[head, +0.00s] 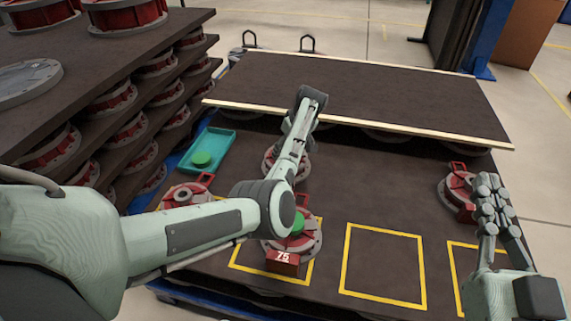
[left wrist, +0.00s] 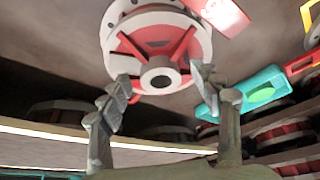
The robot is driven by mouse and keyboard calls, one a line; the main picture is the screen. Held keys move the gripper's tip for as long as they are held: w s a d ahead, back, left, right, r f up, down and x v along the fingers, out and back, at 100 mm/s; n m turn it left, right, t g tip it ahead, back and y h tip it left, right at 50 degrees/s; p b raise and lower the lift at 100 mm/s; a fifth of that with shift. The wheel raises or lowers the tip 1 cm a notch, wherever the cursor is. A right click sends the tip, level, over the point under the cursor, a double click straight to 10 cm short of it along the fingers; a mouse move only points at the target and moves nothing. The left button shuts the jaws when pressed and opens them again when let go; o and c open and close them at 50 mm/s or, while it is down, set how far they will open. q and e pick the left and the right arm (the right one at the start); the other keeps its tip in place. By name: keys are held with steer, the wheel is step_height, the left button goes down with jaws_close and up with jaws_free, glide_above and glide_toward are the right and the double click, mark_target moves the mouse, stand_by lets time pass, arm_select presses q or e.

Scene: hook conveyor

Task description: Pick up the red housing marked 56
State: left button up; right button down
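A red and grey round housing (left wrist: 158,47) fills the upper middle of the left wrist view, with a red tag (left wrist: 228,14) whose number I cannot read. My left gripper (left wrist: 160,92) is open, its fingers apart on either side of the housing's hub; I see no grip on it. In the head view my left arm covers most of a housing (head: 270,165) behind it, and the left gripper is mostly hidden. A housing marked 75 (head: 283,258) has a green disc on it. No 56 is legible. My right gripper (head: 487,182) is near another housing (head: 456,190); its opening is unclear.
A yellow-outlined square (head: 385,265) on the dark table is empty. A teal tray (head: 226,143) with a green disc lies at left. A raised dark panel (head: 370,92) with pale edges spans the back. Dark shelves of housings (head: 110,100) stand at left.

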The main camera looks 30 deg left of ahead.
arm_select(q)
jaws_close()
steer(key=shift+w+r, duration=0.15)
steer(key=shift+r, duration=0.1)
